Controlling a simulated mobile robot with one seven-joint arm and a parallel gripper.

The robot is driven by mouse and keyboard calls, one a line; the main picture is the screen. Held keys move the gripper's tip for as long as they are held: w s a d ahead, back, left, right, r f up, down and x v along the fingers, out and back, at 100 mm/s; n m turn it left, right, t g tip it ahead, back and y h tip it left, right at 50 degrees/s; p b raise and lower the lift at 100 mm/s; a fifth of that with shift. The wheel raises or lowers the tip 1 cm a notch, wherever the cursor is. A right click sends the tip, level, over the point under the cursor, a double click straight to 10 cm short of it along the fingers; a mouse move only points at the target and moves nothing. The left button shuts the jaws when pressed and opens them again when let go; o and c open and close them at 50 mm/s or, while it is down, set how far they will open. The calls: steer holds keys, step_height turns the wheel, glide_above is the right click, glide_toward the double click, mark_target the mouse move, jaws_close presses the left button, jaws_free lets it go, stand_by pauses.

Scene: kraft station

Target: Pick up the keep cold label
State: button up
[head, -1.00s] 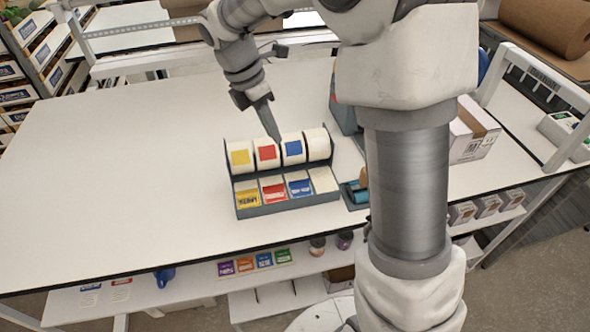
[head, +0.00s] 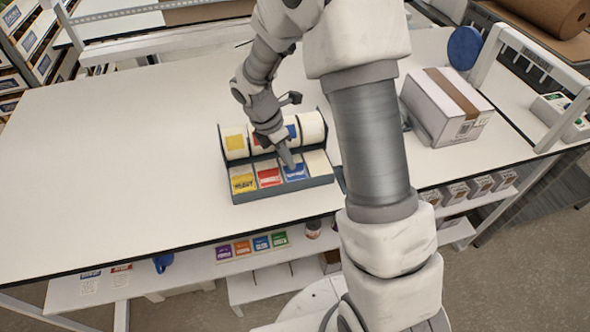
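A dark label dispenser (head: 262,193) stands on the white table, with a back row of label rolls and a front row of dispensed labels. The front row shows a yellow label (head: 243,184), a red label (head: 269,177), a blue label (head: 296,173) and a blank white one (head: 317,160). The print is too small to read, so I cannot tell which says keep cold. My gripper (head: 290,163) points down over the front row, with its tip at the upper part of the blue label. Whether it touches the label, and whether its fingers are open or shut, cannot be made out.
A cardboard box (head: 447,105) stands on the table to the right, and a blue round object (head: 465,48) is behind it. Several coloured cards (head: 262,243) lie on the lower shelf. The table's left half (head: 110,150) is clear.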

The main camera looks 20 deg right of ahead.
steer(key=shift+d+f, duration=0.15)
steer(key=shift+f, duration=0.35)
jaws_close()
steer(key=shift+r, duration=0.15)
